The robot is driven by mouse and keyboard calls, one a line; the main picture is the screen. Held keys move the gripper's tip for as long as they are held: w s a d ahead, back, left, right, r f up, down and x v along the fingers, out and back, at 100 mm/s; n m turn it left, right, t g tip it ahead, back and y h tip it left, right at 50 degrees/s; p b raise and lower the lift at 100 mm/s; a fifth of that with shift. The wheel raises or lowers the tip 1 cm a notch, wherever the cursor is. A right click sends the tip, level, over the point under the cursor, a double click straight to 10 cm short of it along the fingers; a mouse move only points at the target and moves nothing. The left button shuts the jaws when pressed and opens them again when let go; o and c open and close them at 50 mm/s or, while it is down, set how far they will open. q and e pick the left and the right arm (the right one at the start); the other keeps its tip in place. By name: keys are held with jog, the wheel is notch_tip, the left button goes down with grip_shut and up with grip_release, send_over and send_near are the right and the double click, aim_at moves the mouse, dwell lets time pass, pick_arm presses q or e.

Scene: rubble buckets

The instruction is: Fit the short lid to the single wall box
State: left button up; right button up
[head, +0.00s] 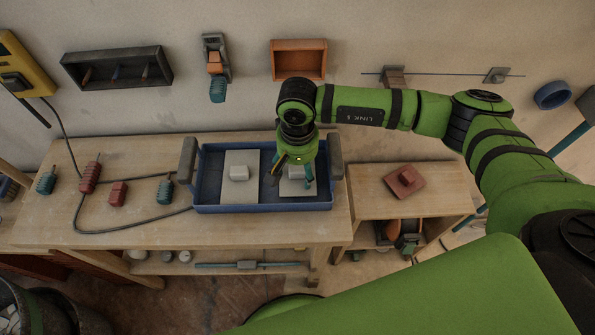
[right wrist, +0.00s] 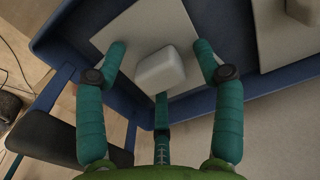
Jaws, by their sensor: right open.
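The short lid (head: 299,190) is a pale grey plate with a rounded white knob, lying at the right of the blue tray; it also shows in the right wrist view (right wrist: 122,36). My right gripper (head: 292,176) is above it, pointing down. In the right wrist view its teal fingers (right wrist: 160,52) are spread on either side of the knob (right wrist: 166,70), with gaps, and a third finger is below it. The single wall box (head: 298,62) is orange, open-fronted and mounted on the wall behind my gripper. My left gripper is out of view.
A longer grey lid (head: 239,191) lies left in the blue tray (head: 208,180), which has raised dark handles. A wide dark wall box (head: 117,67) hangs at upper left. Several tools and a cable lie on the bench. A red block (head: 404,181) sits on the side table.

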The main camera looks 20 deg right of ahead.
aim_at(297, 168)
grip_shut()
notch_tip(297, 168, up, 10)
jog(key=b, duration=0.2)
jog(key=shift+r+b, duration=0.1)
jog(key=shift+b, duration=0.25)
